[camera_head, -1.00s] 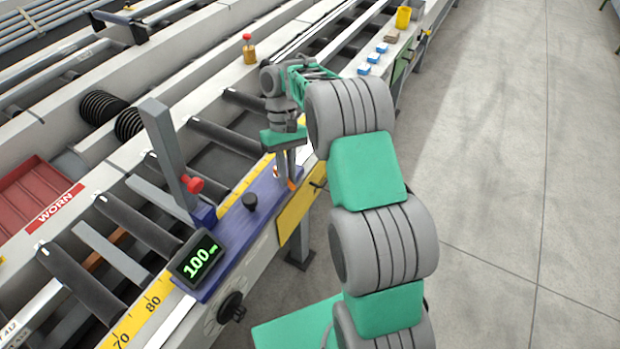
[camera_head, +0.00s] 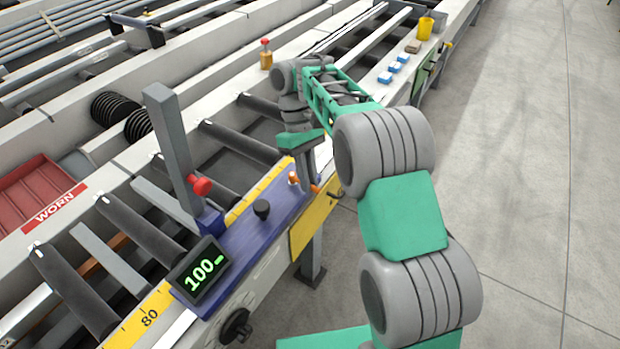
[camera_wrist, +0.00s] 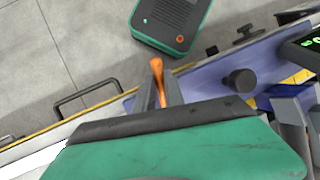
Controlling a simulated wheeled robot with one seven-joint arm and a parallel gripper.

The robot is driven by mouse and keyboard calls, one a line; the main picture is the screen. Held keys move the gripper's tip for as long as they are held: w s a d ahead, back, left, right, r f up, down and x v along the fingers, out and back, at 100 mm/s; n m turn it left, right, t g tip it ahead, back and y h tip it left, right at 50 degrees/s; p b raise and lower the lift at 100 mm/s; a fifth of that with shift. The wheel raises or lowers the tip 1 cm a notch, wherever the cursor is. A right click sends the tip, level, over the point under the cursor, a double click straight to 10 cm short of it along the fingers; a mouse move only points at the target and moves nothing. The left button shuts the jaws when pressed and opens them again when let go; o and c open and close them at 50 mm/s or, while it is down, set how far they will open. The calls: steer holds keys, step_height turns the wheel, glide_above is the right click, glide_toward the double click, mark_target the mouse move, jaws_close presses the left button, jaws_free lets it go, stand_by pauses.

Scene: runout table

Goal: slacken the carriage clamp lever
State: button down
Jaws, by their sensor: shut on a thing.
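The carriage (camera_head: 235,240) is a blue-purple plate on the rail, with a display reading 100 (camera_head: 199,268). The orange clamp lever (camera_wrist: 157,78) stands between my gripper's fingers in the wrist view; its tip rises past them. My gripper (camera_wrist: 160,95) is shut on the lever. In the head view, my gripper (camera_head: 307,172) is at the far right end of the carriage, and an orange piece of the lever (camera_head: 315,188) shows beside the fingers. The lever's base is hidden behind the green gripper body in the wrist view.
A black knob (camera_head: 262,209) and a grey post with a red knob (camera_head: 201,187) stand on the carriage near my gripper. A yellow panel (camera_head: 315,222) and a black handle hang at the front. Blue blocks (camera_head: 395,67) lie farther along the rail. The floor at right is clear.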

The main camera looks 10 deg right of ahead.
steer(key=c, duration=1.4)
jaws_free()
steer(key=p+v, duration=0.7)
steer(key=shift+w+r, duration=0.25)
steer(key=shift+r, duration=0.05)
steer(key=shift+a, duration=0.1)
steer(key=s+d+r+m+t+y, duration=0.1)
steer(key=s+d+r+m+t, duration=0.25)
steer(key=s+r, duration=0.4)
steer(key=s+d+f+m+t, duration=0.2)
steer(key=s, duration=0.4)
steer(key=s+d+f+m+t, duration=0.2)
steer(key=s, duration=0.4)
steer(key=shift+s+t, duration=0.15)
steer(key=shift+t, duration=0.2)
